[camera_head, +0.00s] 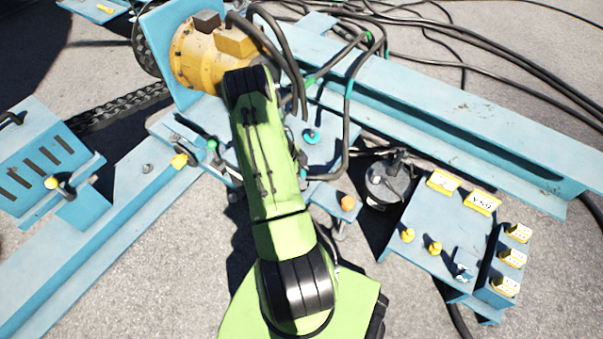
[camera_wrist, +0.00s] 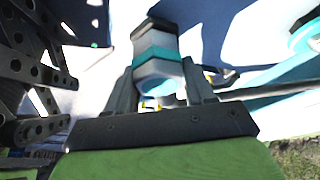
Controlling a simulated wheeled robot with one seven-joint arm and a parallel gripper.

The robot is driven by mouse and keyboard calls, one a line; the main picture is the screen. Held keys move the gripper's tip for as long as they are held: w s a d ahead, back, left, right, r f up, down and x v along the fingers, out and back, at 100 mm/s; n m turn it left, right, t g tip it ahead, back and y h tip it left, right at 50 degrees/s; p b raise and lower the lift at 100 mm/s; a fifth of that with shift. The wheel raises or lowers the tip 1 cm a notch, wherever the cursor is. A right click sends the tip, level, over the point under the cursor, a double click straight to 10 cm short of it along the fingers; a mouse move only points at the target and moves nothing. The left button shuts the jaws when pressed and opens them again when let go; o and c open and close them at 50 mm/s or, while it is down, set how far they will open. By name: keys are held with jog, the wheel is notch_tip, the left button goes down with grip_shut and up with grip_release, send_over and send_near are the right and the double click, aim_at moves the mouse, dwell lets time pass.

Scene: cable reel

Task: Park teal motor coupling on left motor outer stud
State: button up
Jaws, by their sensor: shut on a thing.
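My gripper (camera_wrist: 163,80) shows in the wrist view, with its two fingers on either side of a pale grey cylinder with teal bands, which looks like the teal motor coupling (camera_wrist: 157,52). The gripper is shut on it. In the head view my green arm hides the gripper and the held coupling. A yellow motor (camera_head: 190,58) sits on a blue upright plate at the upper left, with dark hoses beside it. I cannot make out the outer stud for certain. A teal ring (camera_head: 311,136) lies on a blue plate just right of my arm; a similar ring shows at the wrist view's right edge (camera_wrist: 307,36).
A long blue beam (camera_head: 440,105) runs across the upper right, with black cables behind it. A dark round pump-like unit (camera_head: 387,185) stands near a blue panel (camera_head: 432,218) with yellow knobs. A chain (camera_head: 120,106) runs left of the motor. Bare pavement lies at lower left.

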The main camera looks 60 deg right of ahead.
jog(key=o, duration=1.2)
jog(key=shift+o, duration=0.2)
